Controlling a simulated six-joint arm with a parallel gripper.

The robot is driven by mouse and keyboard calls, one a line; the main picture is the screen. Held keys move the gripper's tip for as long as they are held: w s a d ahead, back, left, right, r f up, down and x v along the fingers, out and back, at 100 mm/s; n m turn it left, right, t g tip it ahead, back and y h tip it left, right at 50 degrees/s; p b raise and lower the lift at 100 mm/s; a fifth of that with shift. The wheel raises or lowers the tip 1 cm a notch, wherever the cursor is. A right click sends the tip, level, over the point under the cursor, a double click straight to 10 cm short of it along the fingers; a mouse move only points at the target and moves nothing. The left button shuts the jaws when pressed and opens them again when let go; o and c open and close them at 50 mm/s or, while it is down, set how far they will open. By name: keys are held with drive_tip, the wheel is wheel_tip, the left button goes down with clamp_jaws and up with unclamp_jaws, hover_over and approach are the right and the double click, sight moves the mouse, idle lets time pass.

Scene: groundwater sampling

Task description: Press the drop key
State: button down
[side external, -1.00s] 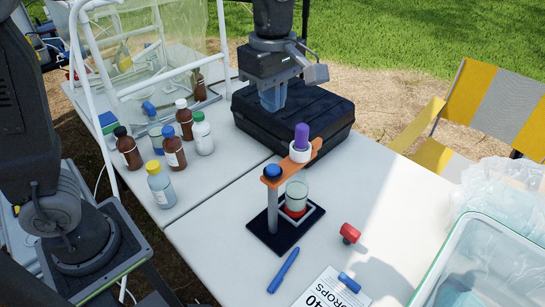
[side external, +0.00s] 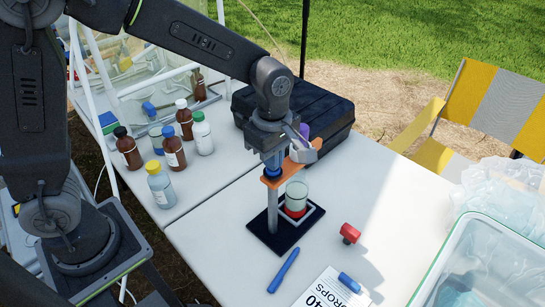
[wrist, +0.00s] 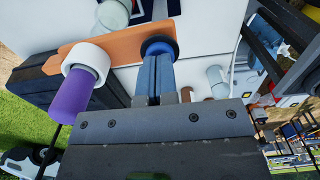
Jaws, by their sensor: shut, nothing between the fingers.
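The drop key is a blue round button (wrist: 160,47) on the end of an orange arm (wrist: 115,46), on top of a grey post (side external: 272,210) with a black base (side external: 270,238). My gripper (side external: 272,165) is shut and points down over the button. In the wrist view the fingertips (wrist: 157,58) meet the button's near edge; I cannot tell whether they touch or press it. The gripper hides most of the button in the side view. A purple-capped dropper (wrist: 79,93) sits in a white ring (wrist: 87,55) on the arm. A glass beaker (side external: 296,195) with red at its bottom stands below.
A black case (side external: 325,115) lies behind the stand. Several sample bottles (side external: 173,150) stand to the left. A red stopper (side external: 350,233), a blue marker (side external: 284,270) and a paper card (side external: 328,290) lie in front. A clear bin (side external: 480,265) is at right.

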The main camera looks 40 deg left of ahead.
drive_tip(key=shift+f, duration=0.1)
drive_tip(key=shift+s+f, duration=0.15)
drive_tip(key=shift+f, duration=0.9)
drive_tip(key=shift+r, duration=0.1)
wheel_tip(320, 180, up, 15)
idle(2.5)
drive_tip(key=shift+w+a+f+m+t+y, duration=0.1)
drive_tip(key=shift+f+m+t+y, duration=0.1)
drive_tip(key=shift+f+m+t, duration=1.35)
drive_tip(key=shift+w+a+f+m+t+y, duration=0.15)
drive_tip(key=shift+f+m+t, duration=0.7)
drive_tip(key=shift+f, duration=1.35)
drive_tip(key=shift+s+d+f+m+t+y, duration=0.1)
drive_tip(key=shift+f+m+t+y, duration=0.15)
drive_tip(key=shift+f+m+t, duration=1.3)
drive_tip(key=shift+f+n+g, duration=0.35)
drive_tip(key=shift+f+n, duration=0.05)
drive_tip(key=shift+n, duration=0.05)
